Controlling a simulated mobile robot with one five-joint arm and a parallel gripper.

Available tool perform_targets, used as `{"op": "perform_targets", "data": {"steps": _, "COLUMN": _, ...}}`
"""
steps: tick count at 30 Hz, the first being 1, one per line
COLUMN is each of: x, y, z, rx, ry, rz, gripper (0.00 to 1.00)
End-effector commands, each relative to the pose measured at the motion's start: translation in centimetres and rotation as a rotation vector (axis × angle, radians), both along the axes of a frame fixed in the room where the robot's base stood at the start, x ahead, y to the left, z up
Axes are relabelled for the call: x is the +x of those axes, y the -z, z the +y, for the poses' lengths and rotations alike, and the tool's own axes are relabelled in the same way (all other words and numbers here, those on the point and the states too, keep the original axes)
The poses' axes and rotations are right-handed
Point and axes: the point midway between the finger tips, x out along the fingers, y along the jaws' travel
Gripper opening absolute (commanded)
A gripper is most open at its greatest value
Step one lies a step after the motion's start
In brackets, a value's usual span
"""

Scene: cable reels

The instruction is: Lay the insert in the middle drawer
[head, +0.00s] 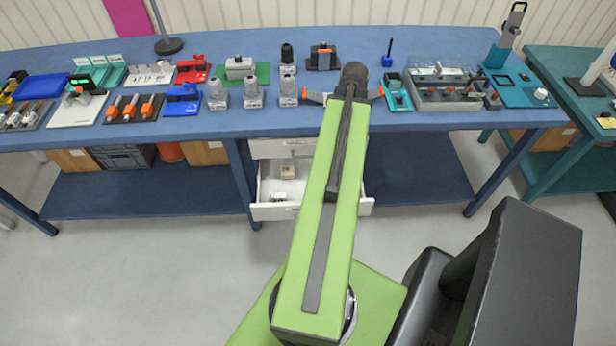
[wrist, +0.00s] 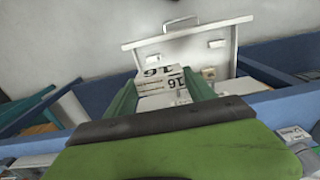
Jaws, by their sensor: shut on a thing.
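My gripper (wrist: 160,77) is shut on the insert (wrist: 162,88), a white block with black "16" markings, held between two green fingers in the wrist view. A white drawer (wrist: 137,53) stands open beyond it, with its handle at the far side. In the head view the open drawer (head: 270,212) sits under the blue bench, below another white drawer front (head: 285,147). My arm covers part of the drawer, and the fingers and insert are hidden there. The insert appears above the drawer level; its exact height I cannot tell.
Small pale items (head: 287,172) lie inside the open drawer. The blue bench (head: 235,122) above carries several fixtures, including grey bottle-like parts (head: 252,93) and a grey tray (head: 447,92). A bench leg (head: 241,185) stands left of the drawer. The floor in front is clear.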

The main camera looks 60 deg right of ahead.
Motion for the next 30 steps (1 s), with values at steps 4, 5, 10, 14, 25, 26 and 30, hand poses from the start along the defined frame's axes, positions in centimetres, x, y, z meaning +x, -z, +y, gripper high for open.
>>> {"op": "perform_targets", "data": {"steps": 4, "x": 1.1, "y": 3.6, "z": 0.1, "rx": 0.0, "ry": -0.005, "rz": 0.0, "gripper": 0.22}}
{"op": "perform_targets", "data": {"steps": 5, "x": 1.5, "y": 4.8, "z": 0.1, "rx": 0.0, "ry": -0.006, "rz": 0.0, "gripper": 0.22}}
{"op": "perform_targets", "data": {"steps": 10, "x": 4.6, "y": 13.0, "z": 0.4, "rx": 0.0, "ry": -0.012, "rz": 0.0, "gripper": 0.22}}
{"op": "perform_targets", "data": {"steps": 14, "x": 6.9, "y": 18.8, "z": 0.8, "rx": 0.0, "ry": -0.012, "rz": 0.0, "gripper": 0.22}}
{"op": "perform_targets", "data": {"steps": 25, "x": 11.6, "y": 28.8, "z": 1.8, "rx": 0.0, "ry": -0.012, "rz": 0.0, "gripper": 0.22}}
{"op": "perform_targets", "data": {"steps": 26, "x": 11.7, "y": 29.0, "z": 1.8, "rx": 0.0, "ry": -0.011, "rz": 0.0, "gripper": 0.22}}
{"op": "perform_targets", "data": {"steps": 30, "x": 11.9, "y": 29.0, "z": 1.9, "rx": 0.0, "ry": -0.01, "rz": 0.0, "gripper": 0.22}}
